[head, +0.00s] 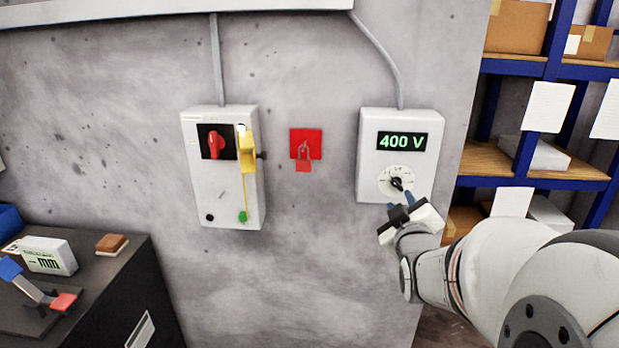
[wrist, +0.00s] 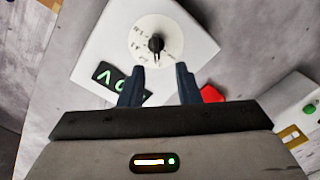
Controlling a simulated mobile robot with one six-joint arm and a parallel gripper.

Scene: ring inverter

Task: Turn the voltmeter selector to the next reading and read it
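The voltmeter is a white wall box (head: 374,168) with a dark display (head: 403,141) reading 400 V in green. Below the display is the selector, a black knob (head: 397,184) on a round white dial; in the head view its pointer appears tilted. In the wrist view the knob (wrist: 156,43) stands just beyond my fingertips, between their lines, and the display (wrist: 120,84) is partly hidden by a finger. My gripper (wrist: 160,72) is open with nothing between its fingers. In the head view my gripper (head: 397,200) is just below the dial.
Left of the voltmeter are a red wall plate with a padlock (head: 305,146) and a white switch box (head: 222,170) with a red handle and yellow tag. A dark bench (head: 110,285) stands lower left. Blue shelving (head: 540,120) with boxes stands right.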

